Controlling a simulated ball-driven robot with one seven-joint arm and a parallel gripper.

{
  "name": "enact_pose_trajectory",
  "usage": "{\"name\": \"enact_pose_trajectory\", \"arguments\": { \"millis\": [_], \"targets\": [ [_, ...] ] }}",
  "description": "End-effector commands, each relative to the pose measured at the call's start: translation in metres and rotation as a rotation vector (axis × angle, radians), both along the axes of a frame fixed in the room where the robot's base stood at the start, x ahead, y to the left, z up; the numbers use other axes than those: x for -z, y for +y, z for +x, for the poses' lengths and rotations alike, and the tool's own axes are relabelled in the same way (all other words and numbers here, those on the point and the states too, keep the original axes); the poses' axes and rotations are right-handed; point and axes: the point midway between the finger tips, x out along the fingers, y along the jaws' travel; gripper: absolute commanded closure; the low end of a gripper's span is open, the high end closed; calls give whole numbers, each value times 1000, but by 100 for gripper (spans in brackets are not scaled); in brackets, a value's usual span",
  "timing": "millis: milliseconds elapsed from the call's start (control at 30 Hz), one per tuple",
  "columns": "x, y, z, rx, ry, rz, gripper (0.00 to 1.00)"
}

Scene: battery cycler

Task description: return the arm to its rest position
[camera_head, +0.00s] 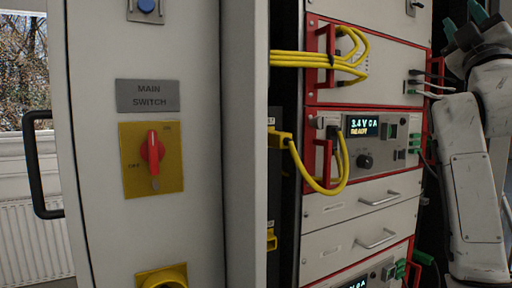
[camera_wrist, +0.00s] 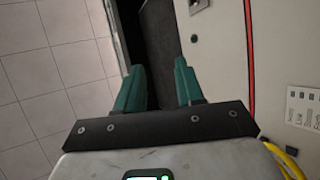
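My arm (camera_head: 473,180) stands at the right edge of the head view, in front of the right side of the cycler cabinet. My gripper (camera_head: 463,19) is at the top right with its teal fingers pointing up. In the wrist view my gripper (camera_wrist: 156,76) has its two teal fingers apart, with nothing between them. A dark gap and a pale panel lie beyond the fingertips there. The gripper's palm hides the lower part of that view.
The cabinet's red-framed modules (camera_head: 385,130) carry yellow cables (camera_head: 330,184) close to my arm. A door with the main switch (camera_head: 152,160) stands at the left, with a black handle (camera_head: 36,165). Tiled floor (camera_wrist: 50,75) shows at the left of the wrist view.

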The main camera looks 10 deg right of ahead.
Motion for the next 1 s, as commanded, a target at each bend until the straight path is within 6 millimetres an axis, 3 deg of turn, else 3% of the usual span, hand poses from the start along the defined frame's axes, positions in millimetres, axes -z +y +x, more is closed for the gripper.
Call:
{"name": "enact_pose_trajectory", "arguments": {
  "millis": [267,467,567,767,1000],
  "targets": [
    [55,-3,24,-45,95,89,62],
    [121,-4,45,-87,205,191,62],
    [169,-3,57,-115,285,265,62],
    [304,9,72,-175,507,465,62],
    [466,38,50,-214,787,709,62]
  ]
}}
